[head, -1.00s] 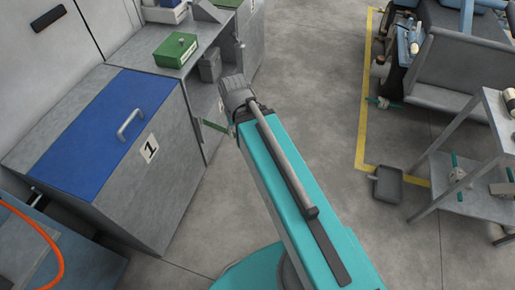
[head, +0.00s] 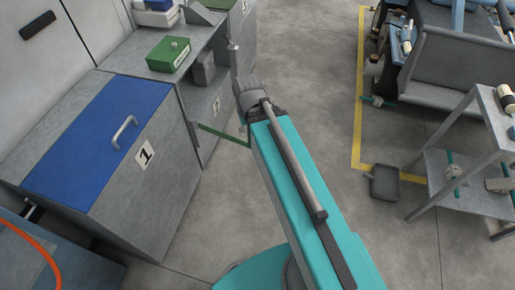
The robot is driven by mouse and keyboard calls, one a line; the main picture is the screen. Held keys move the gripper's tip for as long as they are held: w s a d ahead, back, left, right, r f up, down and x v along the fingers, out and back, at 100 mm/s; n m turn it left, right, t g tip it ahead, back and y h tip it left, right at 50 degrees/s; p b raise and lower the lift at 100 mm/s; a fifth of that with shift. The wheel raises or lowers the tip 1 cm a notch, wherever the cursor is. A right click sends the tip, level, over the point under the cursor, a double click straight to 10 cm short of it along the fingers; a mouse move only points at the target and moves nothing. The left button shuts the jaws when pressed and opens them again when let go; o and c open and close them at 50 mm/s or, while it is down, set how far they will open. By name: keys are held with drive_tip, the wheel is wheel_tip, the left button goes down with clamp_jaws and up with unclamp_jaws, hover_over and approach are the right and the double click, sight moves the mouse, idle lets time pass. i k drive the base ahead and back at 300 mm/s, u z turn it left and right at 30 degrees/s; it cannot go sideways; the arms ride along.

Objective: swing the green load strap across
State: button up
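A thin green bar (head: 222,135), which looks like the green load strap, sticks out from the open front of the grey cabinet, left of my arm. Its left end is near the cabinet's front edge. Its right end stops beside my teal arm link, by a short upright green piece. I cannot tell whether anything touches it. My gripper does not show; only my teal arm link and its grey joint are seen, and they may hide it.
A grey cabinet with a blue lid (head: 95,135) marked 1 stands at left. A green box (head: 168,54) sits on the grey worktop. A grey cart (head: 470,175) stands at right, with a grey pan (head: 385,184) on the floor beside it. Floor between is clear.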

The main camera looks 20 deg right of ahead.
sight(211, 130)
drive_tip(key=z, duration=0.2)
drive_tip(key=i, duration=1)
drive_tip(key=z, duration=1.15)
drive_tip(key=k, duration=0.7)
drive_tip(key=u, duration=0.05)
